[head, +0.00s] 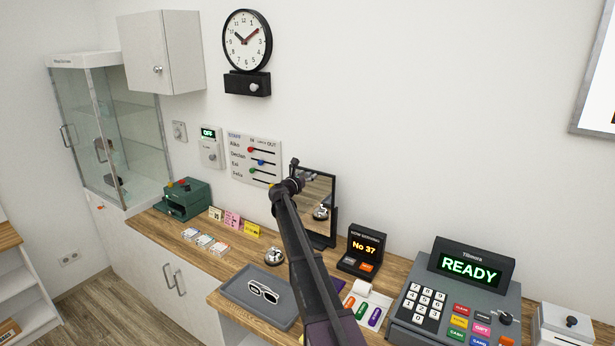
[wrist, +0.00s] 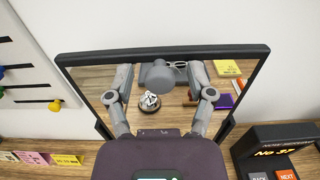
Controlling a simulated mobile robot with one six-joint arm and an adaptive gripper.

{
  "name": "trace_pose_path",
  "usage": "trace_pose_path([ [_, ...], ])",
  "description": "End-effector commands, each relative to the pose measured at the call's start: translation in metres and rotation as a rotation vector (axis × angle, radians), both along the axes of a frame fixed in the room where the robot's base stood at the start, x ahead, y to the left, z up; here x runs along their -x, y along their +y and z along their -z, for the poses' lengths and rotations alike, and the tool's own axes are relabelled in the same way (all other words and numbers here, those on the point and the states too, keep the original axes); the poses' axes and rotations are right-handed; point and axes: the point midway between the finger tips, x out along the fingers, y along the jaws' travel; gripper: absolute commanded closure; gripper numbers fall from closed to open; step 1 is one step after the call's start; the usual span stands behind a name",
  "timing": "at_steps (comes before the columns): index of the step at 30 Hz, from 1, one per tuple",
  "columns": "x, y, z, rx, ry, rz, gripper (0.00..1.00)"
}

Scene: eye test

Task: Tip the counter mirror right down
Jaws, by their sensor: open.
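The counter mirror (head: 322,190) has a dark frame and stands near upright on the wooden counter by the wall. My arm hides its left side and part of its foot in the head view. In the wrist view the mirror (wrist: 180,118) fills the middle, its top edge across the upper part, and reflects a bell and counter items. My gripper (head: 293,172) is at the mirror's upper left in the head view. In the wrist view my gripper (wrist: 162,80) is open, its fingers apart over the glass. I cannot tell whether they touch it.
A number display (head: 362,250) stands right of the mirror, with a cash register (head: 455,290) beyond. A bell (head: 275,257) and a grey tray (head: 243,291) with sunglasses are in front. Small cards (head: 232,219) stand to the left. A slider board (head: 254,158) hangs on the wall behind.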

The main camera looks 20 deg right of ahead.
Motion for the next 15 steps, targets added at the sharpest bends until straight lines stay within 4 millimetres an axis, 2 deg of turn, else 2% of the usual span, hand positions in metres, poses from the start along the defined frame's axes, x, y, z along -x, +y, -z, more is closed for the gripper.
trace_pose_path([
  [10, -0.0014, -0.0019, 0.0, 0.0, 0.0, 0.0, 0.3],
  [11, -0.0014, -0.0019, 0.0, 0.0, 0.0, 0.0, 0.33],
  [15, -0.0013, -0.0018, 0.0, 0.0, 0.0, 0.0, 0.75],
])
